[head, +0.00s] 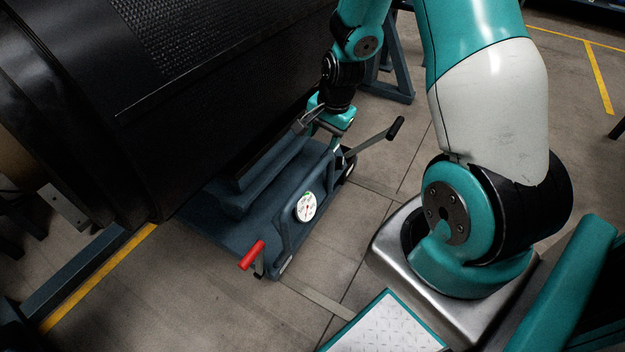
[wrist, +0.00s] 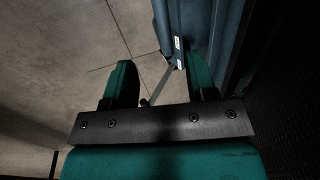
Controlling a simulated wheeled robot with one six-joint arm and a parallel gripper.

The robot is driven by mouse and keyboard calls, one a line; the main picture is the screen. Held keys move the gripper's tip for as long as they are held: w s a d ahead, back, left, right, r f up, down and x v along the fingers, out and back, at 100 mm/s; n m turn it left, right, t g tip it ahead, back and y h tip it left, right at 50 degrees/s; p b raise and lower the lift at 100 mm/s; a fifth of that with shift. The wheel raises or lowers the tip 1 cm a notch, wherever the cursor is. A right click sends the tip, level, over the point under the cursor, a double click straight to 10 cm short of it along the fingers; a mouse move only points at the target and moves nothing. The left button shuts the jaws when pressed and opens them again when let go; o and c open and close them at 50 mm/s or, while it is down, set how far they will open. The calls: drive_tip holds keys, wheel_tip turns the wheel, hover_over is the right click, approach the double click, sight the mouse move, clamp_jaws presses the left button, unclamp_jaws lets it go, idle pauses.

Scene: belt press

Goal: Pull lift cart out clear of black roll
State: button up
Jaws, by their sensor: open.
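The black roll (head: 215,105) fills the upper left of the head view. The blue-grey lift cart (head: 225,220) sits low on the floor, partly beneath the roll; its far side is hidden. It carries a red-gripped handle (head: 252,255), a round dial (head: 306,207) and a lever with a black grip (head: 395,128). My gripper (head: 318,115) is over the cart's far end, beside the roll. In the wrist view, my gripper's teal fingers (wrist: 160,75) are spread with nothing held. The cart's blue body (wrist: 180,30) lies beyond, nearer the right finger; contact cannot be told.
A yellow floor line (head: 95,280) runs along a blue beam at the lower left. A blue stand (head: 385,85) is behind my arm. Tiled floor (head: 335,255) is open between the cart and my base. The roll's dark side is close at right in the wrist view.

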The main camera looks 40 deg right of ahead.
sight(312, 175)
drive_tip(key=w+f+b, duration=0.1)
drive_tip(key=f, duration=0.4)
drive_tip(key=w+f+b, duration=0.1)
drive_tip(key=f, duration=0.4)
drive_tip(key=a+f+b, duration=0.1)
drive_tip(key=f, duration=0.4)
drive_tip(key=shift+w+a+f+b, duration=0.1)
drive_tip(key=shift+w+f+b, duration=0.1)
drive_tip(key=shift+w+b, duration=0.2)
clamp_jaws()
